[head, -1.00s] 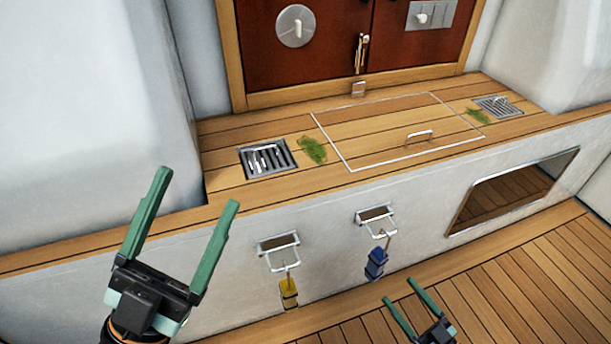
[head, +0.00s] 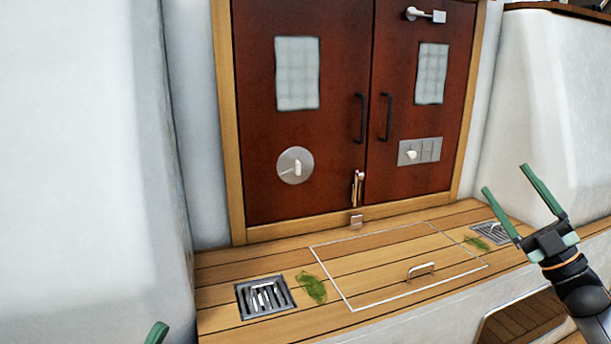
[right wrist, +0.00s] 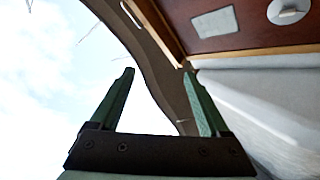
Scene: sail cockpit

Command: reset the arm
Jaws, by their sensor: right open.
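My right gripper (head: 503,205) is raised at the right of the head view, in front of the white cockpit side. Its two green fingers are spread apart with nothing between them. The right wrist view also shows the open, empty fingers (right wrist: 160,95), with bright sky and part of the red door behind them. Of my left gripper, only one green fingertip (head: 157,333) shows at the bottom left edge of the head view. Its other finger is out of the picture, so its opening does not show.
Red double doors (head: 345,110) stand at the back. On the wooden ledge are a left drain grate (head: 264,297), a right drain grate (head: 490,232), green weed clumps (head: 312,287) and a hatch with a handle (head: 421,269). White walls (head: 70,170) rise at both sides.

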